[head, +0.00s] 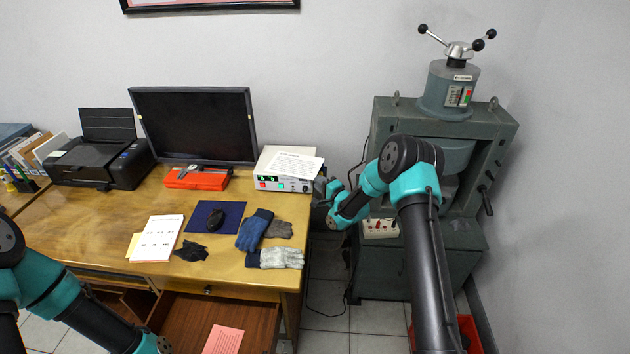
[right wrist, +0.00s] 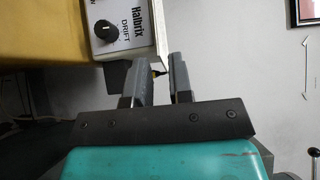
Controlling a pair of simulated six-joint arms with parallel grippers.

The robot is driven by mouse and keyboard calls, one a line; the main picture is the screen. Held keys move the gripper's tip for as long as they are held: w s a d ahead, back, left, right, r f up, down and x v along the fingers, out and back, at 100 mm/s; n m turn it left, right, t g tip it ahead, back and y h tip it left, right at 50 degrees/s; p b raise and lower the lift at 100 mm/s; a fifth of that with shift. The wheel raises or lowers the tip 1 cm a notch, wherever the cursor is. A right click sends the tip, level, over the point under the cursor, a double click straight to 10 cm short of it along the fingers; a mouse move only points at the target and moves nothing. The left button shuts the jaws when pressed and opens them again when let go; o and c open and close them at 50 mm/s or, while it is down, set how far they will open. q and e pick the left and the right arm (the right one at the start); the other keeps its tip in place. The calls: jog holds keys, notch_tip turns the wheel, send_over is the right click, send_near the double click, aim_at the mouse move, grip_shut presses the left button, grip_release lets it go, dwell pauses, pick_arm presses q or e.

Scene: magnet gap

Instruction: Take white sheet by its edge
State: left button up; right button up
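The white sheet (head: 292,163) with printed lines lies on top of a white instrument box (head: 284,184) at the table's back right corner. My right gripper (head: 321,189) is just right of the box. In the right wrist view my right gripper (right wrist: 157,70) has its fingers apart, with nothing clearly between them. The box (right wrist: 121,28) with a black knob is just beyond the left finger. A thin white strip borders it; I cannot tell whether this is the sheet. My left arm shows at lower left, its fingers out of view.
A green-grey machine (head: 390,125) stands behind my right arm. An open drawer (head: 185,320) holds a pink paper.

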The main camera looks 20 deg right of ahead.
jog(key=shift+x, duration=1.6)
grip_shut()
jog(key=shift+r, duration=1.25)
jog(key=shift+s, duration=0.1)
